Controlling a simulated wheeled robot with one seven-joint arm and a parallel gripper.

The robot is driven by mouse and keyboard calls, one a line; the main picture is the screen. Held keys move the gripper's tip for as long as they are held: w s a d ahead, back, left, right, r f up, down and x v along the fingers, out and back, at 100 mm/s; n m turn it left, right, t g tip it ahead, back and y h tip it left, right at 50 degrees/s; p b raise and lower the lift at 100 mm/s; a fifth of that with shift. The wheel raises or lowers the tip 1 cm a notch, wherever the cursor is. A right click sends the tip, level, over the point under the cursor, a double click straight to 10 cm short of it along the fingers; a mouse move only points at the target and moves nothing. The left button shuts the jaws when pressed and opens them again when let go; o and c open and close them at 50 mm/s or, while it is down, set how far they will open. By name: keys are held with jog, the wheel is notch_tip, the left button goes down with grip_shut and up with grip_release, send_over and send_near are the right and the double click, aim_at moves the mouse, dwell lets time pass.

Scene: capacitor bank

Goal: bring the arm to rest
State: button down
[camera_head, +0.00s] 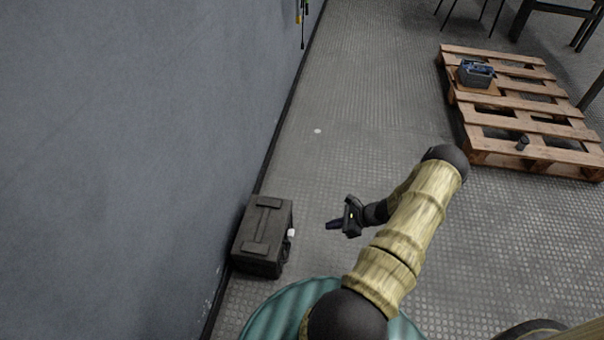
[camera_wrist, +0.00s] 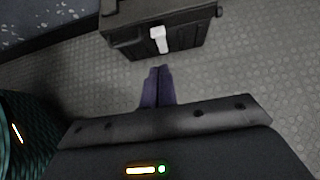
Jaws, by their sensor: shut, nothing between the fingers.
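My gripper (camera_head: 330,225) is at the end of my bent arm, over the floor to the right of a dark case. In the wrist view my gripper (camera_wrist: 158,72) has its two dark fingers together with nothing between them. The fingertips point toward the case and look apart from it.
The dark case (camera_head: 264,238) stands on the floor against the grey wall (camera_head: 130,130); its white latch (camera_wrist: 158,38) shows in the wrist view. A wooden pallet (camera_head: 540,127) at the right bears a blue-grey box (camera_head: 476,73) and a small dark object (camera_head: 522,142). Floor between is mostly clear.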

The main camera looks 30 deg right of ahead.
jog(key=shift+a, duration=0.2)
jog(key=w+a+r+n+g+h+p, duration=0.1)
jog(key=a+r+n+g, duration=0.1)
jog(key=a+r+n, duration=0.45)
jog(key=w+a+r+n+g+h+p, duration=0.1)
jog(key=a+r+n+g, duration=0.15)
jog(key=r, duration=0.65)
jog(key=w+a+r+n+g+h+p, duration=0.1)
jog(key=a+r+n+g, duration=0.1)
jog(key=a+r+n, duration=0.45)
jog(key=s+a+r+n+t+h+p, duration=0.1)
jog(key=s+a+r+n, duration=0.25)
jog(key=r, duration=0.35)
jog(key=s+a+r+n+h+p, duration=0.1)
jog(key=s+a+r+n+h, duration=0.2)
jog(key=r, duration=0.4)
jog(key=s+a+r+n+t+p, duration=0.1)
jog(key=s+a+r+n, duration=0.1)
jog(key=a+r+n, duration=0.4)
notch_tip(320, 180, up, 39)
jog(key=d+m+p, duration=0.1)
jog(key=d+p, duration=0.1)
jog(key=p, duration=3.6)
jog(key=shift+f, duration=0.1)
